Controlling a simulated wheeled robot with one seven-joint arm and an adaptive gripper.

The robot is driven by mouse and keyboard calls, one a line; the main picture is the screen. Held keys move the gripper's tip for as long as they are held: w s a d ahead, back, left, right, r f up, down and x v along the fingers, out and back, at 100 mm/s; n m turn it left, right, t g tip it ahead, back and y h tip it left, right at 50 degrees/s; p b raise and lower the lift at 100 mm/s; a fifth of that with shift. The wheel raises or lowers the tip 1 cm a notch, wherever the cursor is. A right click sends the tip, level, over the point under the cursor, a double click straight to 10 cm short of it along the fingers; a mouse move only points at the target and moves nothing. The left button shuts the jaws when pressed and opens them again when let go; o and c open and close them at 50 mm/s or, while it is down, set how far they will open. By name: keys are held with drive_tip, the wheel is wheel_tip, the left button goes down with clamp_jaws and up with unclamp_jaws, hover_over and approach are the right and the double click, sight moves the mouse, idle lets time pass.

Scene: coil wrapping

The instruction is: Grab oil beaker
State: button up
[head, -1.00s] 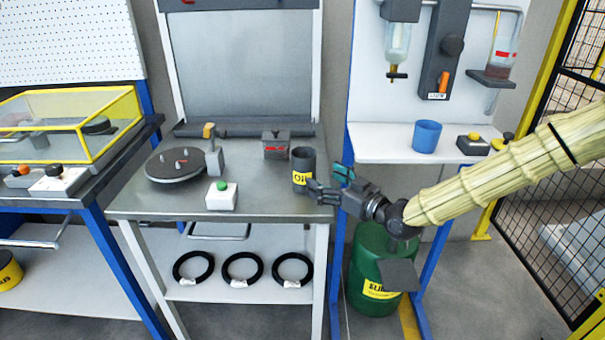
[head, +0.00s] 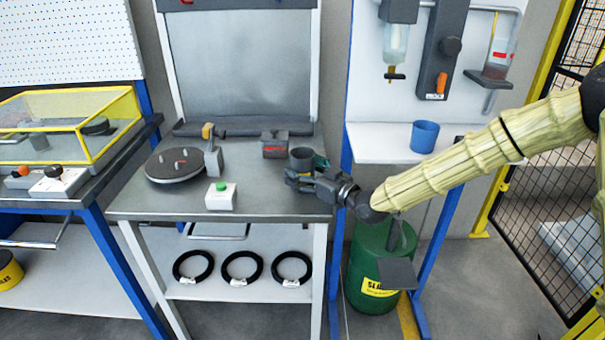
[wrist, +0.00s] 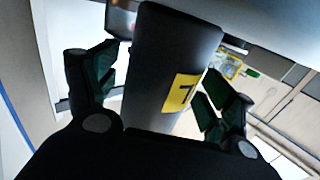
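The oil beaker (head: 302,156) is a dark grey cylinder standing on the right part of the grey metal table. Its lower part is hidden behind my gripper in the head view. In the wrist view the beaker (wrist: 172,60) stands between the fingers, and its yellow label shows in part. My gripper (head: 303,176) reaches in from the right at the beaker. In the wrist view my gripper (wrist: 155,95) is open, with one green-padded finger on each side of the beaker. Gaps show between the pads and the beaker wall.
A small dark box with a red label (head: 275,144) stands just left of the beaker. A white box with a green button (head: 220,196) and a round turntable (head: 176,165) are further left. A blue cup (head: 425,136) stands on the white shelf at right.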

drive_tip(key=c, duration=1.1)
drive_tip(key=shift+r, duration=0.2)
drive_tip(key=shift+r, duration=0.55)
drive_tip(key=shift+b+v, duration=0.75)
drive_tip(key=shift+v, duration=8.15)
